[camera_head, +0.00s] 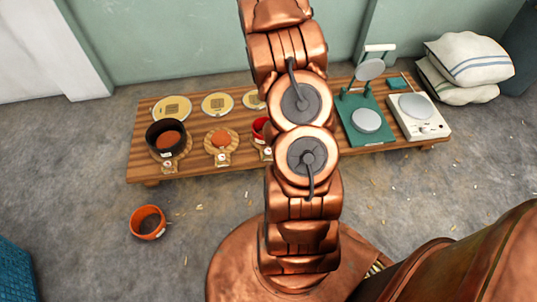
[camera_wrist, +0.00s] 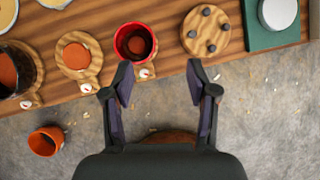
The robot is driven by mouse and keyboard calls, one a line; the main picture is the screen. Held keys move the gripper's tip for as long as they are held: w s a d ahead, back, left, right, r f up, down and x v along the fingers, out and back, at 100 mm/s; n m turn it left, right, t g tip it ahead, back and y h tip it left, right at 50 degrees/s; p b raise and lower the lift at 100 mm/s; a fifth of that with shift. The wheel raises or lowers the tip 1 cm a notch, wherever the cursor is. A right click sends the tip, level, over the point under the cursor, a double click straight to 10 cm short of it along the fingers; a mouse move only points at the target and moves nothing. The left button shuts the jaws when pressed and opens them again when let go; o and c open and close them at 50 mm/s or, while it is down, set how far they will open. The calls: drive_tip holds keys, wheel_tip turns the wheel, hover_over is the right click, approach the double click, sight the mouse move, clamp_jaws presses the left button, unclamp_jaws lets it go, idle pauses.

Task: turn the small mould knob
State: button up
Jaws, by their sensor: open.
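Three round wooden stands with small pale front knobs sit in a row on the low wooden table. One holds a black pot (camera_head: 154,138), one a terracotta disc (camera_head: 221,138), one a red cup (camera_wrist: 134,42). Their knobs show in the wrist view: left knob (camera_wrist: 27,104), middle knob (camera_wrist: 86,88) and right knob (camera_wrist: 144,73). I cannot tell which belongs to the small mould. My gripper (camera_wrist: 160,66) is open and empty. The right knob appears between its fingertips, nearer the left one; contact cannot be judged. In the head view my arm hides the gripper and part of the red cup.
Yellow-rimmed discs (camera_head: 217,104) lie along the table's back. A wooden disc with several dark pegs (camera_wrist: 205,31) is right of the red cup. A green press (camera_head: 366,120) and white scale (camera_head: 420,116) stand farther right. An orange bowl (camera_head: 147,223) sits on the floor.

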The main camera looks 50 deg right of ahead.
drive_tip(key=shift+s+a+f+n+t+y+b, duration=0.25)
drive_tip(key=shift+a+f+n+y+b, duration=1.2)
drive_tip(key=shift+f, duration=4.15)
drive_tip(key=shift+s+a+f+n+t+y+b, duration=0.3)
drive_tip(key=shift+f+n+b, duration=1.3)
drive_tip(key=shift+f, duration=3.95)
drive_tip(key=shift+a+f+n+t+y+b, duration=0.15)
drive_tip(key=shift+a+f+n+y+b, duration=0.7)
drive_tip(key=shift+f+n, duration=3.2)
drive_tip(key=shift+w+d+f+m, duration=0.1)
drive_tip(key=shift+w+f+m, duration=0.1)
drive_tip(key=shift+f+m, duration=0.75)
drive_tip(key=shift+w+d+f+m, duration=0.15)
drive_tip(key=shift+f+m, duration=0.5)
drive_tip(key=shift+f, duration=0.55)
clamp_jaws()
drive_tip(key=shift+a, duration=0.1)
drive_tip(key=shift+f, duration=0.15)
